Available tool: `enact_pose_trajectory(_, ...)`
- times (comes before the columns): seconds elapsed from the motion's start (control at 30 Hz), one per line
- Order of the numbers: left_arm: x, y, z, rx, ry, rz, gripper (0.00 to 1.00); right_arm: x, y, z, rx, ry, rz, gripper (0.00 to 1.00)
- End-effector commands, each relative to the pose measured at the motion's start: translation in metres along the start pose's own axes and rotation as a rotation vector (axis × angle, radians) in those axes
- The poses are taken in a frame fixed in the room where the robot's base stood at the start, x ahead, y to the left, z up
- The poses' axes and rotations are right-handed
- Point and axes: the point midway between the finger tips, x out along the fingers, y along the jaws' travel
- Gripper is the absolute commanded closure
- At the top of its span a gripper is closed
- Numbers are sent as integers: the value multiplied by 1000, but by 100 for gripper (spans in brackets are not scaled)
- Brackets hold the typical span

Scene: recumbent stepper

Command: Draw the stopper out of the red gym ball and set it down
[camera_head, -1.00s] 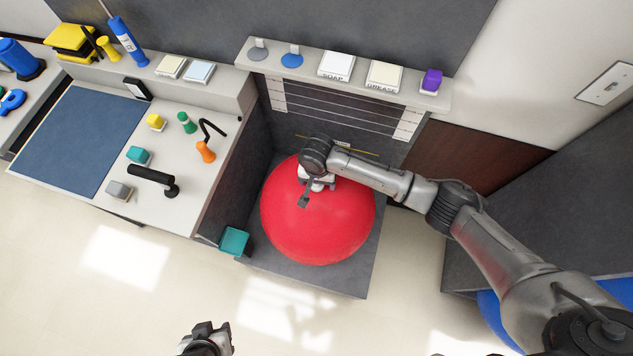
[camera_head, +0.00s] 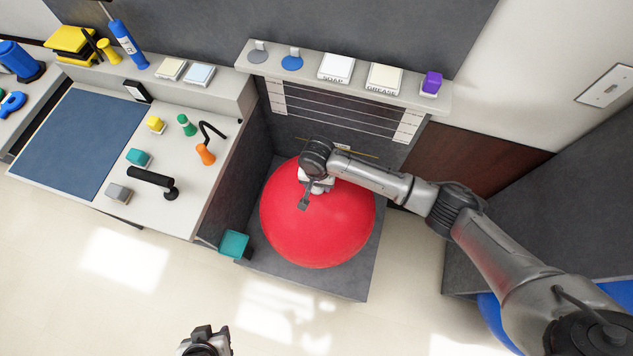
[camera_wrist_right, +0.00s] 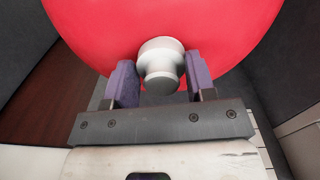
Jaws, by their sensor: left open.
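The red gym ball (camera_head: 325,230) rests on a dark grey base. The pale grey stopper (camera_wrist_right: 161,62) shows in the right wrist view against the ball's surface, with a wider collar and a narrower end facing the camera. My right gripper (camera_wrist_right: 162,75) has its two purple fingers on either side of the stopper. I cannot tell whether both fingers press on it. In the head view my right wrist covers the stopper at the ball's upper left. My left gripper (camera_head: 207,335) is open and empty over the floor at the bottom edge, away from the ball.
The white counter (camera_head: 205,130) holds small blocks, an orange-handled tool and a blue mat (camera_head: 80,140). A shelf (camera_head: 315,75) behind the ball carries labelled blocks. Floor in front is clear.

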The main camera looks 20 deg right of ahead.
Motion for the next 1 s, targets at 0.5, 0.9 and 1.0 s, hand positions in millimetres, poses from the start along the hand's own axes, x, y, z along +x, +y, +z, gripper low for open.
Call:
enact_pose_trajectory(0.5, -1, 1, 0, -3, 0, 2, 57, -1, 0, 0, 0, 0, 0, 86)
enact_pose_trajectory(0.9, -6, -2, -1, 8, -2, -6, 57, -5, 0, 0, 0, 0, 0, 86)
enact_pose_trajectory(1.0, -8, -2, -2, 7, -2, -6, 57, -6, 0, 0, 0, 0, 0, 86)
